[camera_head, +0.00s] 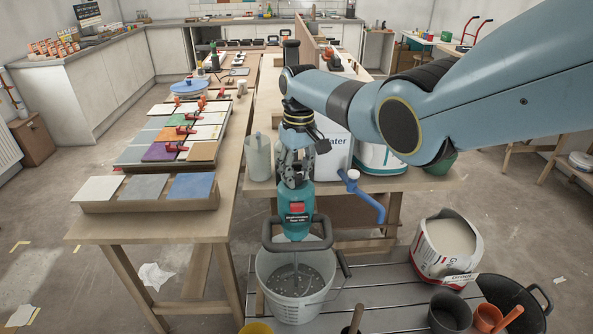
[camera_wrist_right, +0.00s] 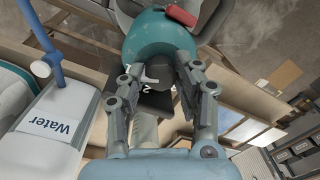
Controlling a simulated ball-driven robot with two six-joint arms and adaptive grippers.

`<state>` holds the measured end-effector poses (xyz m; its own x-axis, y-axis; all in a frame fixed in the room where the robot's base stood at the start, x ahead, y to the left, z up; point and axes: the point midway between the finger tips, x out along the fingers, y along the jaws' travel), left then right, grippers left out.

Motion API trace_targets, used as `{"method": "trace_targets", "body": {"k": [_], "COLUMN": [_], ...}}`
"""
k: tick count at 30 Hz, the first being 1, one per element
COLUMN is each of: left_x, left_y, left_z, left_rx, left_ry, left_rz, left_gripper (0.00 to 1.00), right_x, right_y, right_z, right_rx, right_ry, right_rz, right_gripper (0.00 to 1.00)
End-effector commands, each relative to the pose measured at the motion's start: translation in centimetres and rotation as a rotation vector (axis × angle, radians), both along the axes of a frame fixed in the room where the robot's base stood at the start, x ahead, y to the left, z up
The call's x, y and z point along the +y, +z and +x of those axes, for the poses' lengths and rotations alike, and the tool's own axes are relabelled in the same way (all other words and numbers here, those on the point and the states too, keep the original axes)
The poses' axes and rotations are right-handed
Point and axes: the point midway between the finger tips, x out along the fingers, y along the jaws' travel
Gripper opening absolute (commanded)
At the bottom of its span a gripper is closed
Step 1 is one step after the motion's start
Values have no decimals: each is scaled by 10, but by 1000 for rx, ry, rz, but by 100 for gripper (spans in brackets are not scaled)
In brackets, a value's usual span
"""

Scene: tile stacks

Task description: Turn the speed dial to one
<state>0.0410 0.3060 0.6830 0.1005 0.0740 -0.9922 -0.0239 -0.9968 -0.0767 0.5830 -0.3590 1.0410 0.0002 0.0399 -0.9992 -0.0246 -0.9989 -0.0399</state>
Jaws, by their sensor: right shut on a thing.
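The teal mixer (camera_head: 297,222) stands upright, its paddle in a grey bucket (camera_head: 292,300). My right gripper (camera_head: 294,178) reaches down to the top of the mixer. In the right wrist view, the two fingers of this gripper (camera_wrist_right: 158,80) close from both sides on the dark speed dial (camera_wrist_right: 168,76) on the mixer's teal housing (camera_wrist_right: 160,40). A white mark and a digit that looks like 2 show beside the dial. The full scale and the exact setting are hidden by the fingers. My left gripper is in neither view.
A water container (camera_head: 335,152) with a blue tap (camera_head: 368,205) stands right of the mixer. A grout bag (camera_head: 447,245) and dark buckets are at the lower right. A bench with sample tiles (camera_head: 143,187) is on the left. My right arm crosses the upper right.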

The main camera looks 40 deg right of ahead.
Motion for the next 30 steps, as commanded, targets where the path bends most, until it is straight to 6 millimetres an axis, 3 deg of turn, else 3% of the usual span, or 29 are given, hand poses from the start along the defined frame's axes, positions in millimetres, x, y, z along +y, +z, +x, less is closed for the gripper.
{"method": "trace_targets", "body": {"k": [12,27,28,30], "left_x": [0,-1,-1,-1], "left_y": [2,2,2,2], "left_z": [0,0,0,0], "left_rx": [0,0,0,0], "left_ry": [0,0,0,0], "left_rz": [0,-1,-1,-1], "left_gripper": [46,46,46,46], "right_x": [0,0,0,0], "right_y": [1,1,1,1], "right_z": [1,1,1,1], "right_rx": [-2,-2,-2,-2], "right_ry": [158,173,173,173], "right_rz": [0,0,0,0], "right_gripper": [0,0,36,45]}}
